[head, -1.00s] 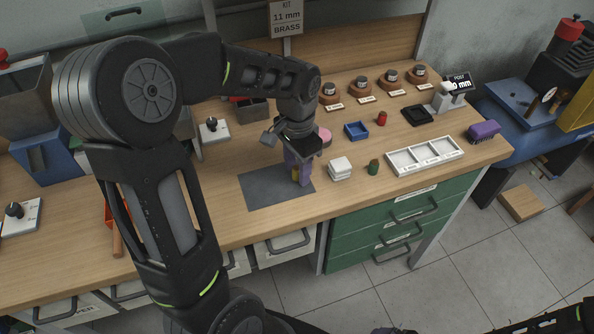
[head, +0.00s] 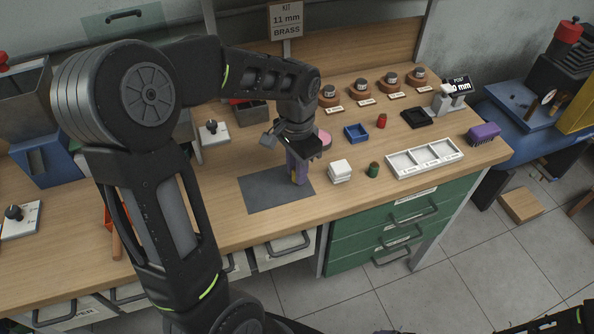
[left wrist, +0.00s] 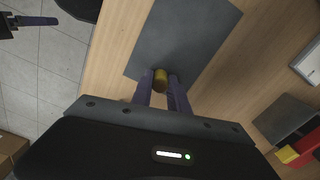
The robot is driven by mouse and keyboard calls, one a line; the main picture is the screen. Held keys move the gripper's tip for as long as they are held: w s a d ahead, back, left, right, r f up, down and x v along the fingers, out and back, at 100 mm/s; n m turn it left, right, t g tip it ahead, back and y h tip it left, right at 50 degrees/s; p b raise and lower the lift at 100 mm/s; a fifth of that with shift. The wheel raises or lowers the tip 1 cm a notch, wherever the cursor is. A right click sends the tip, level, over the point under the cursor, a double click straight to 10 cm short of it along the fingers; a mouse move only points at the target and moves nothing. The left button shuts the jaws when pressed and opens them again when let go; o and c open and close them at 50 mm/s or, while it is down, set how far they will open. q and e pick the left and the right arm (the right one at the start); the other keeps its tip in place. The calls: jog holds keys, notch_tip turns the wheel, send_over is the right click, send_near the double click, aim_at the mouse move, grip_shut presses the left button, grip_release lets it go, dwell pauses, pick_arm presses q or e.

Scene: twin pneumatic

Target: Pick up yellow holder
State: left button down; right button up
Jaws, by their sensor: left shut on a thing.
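Only a sliver of yellow shows there; the fingers hide the rest. I cannot tell whether the holder still touches the mat. A dark gripper-like part (left wrist: 32,20), apparently my right gripper, shows at the left wrist view's upper left; its opening is unclear.
A stack of white blocks (head: 340,169) and a green cylinder (head: 373,170) stand just right of the mat. Further right are a blue tray (head: 356,132), a red cylinder (head: 382,121), a white three-compartment tray (head: 398,166) and a purple brush (head: 483,132). The mat's left part is bare.

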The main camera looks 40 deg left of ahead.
pick_arm(q)
notch_tip(320, 180, up, 10)
jog(key=shift+f, duration=0.1)
dwell(1.0)
